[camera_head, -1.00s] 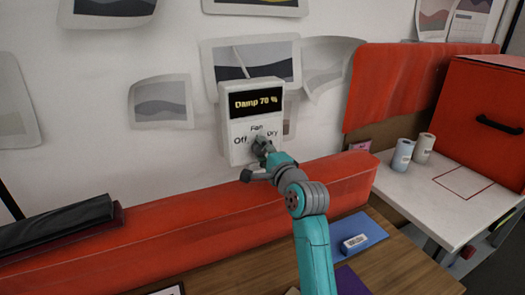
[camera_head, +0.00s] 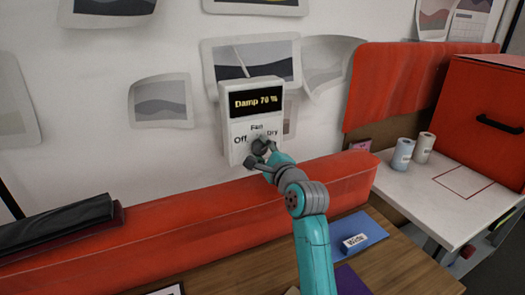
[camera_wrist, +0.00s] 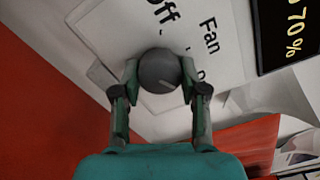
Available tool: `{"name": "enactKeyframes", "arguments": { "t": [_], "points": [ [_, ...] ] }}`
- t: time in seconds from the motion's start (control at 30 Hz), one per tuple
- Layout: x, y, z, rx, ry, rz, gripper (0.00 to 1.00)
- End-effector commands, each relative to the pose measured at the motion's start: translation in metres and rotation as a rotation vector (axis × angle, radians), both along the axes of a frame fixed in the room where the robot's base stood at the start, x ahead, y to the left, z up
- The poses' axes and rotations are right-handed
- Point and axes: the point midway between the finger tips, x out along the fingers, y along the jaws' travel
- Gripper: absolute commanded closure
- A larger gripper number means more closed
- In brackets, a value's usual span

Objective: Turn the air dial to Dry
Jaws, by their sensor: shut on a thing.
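The air dial (camera_wrist: 160,70) is a round dark grey knob on a white wall box (camera_head: 234,150). The box has a dark display reading "Damp 70 %" and the labels Off, Fan and Dry around the dial. In the wrist view the dial sits between the two fingers of my gripper (camera_wrist: 160,82), which is shut on it. A pale mark shows on the dial's face, at its lower right in the wrist view. In the head view my gripper (camera_head: 261,155) partly covers the dial, so its setting is hard to tell there.
A red padded ledge (camera_head: 180,235) runs below the box. Papers hang on the wall around it. A white table (camera_head: 455,190) with two cans (camera_head: 403,154) and a red case (camera_head: 485,125) stand to the right. A small white box (camera_head: 354,242) lies on a blue sheet.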

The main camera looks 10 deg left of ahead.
Motion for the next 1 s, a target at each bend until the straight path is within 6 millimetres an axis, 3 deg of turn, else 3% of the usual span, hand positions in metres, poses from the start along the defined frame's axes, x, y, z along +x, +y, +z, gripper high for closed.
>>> {"name": "enactKeyframes", "arguments": {
  "t": [0.17,0.2,0.3,0.67,1.0],
  "points": [
    [0.0,0.0,-0.002,-0.001,0.003,-0.001,0.92],
    [0.0,0.0,-0.002,-0.001,0.004,0.0,0.52],
    [0.0,0.0,-0.001,0.0,0.002,0.0,0.32],
    [-0.003,-0.002,0.0,-0.001,-0.001,0.0,0.32],
    [-0.048,-0.034,-0.001,-0.001,-0.001,-0.002,0.32]
  ]
}}
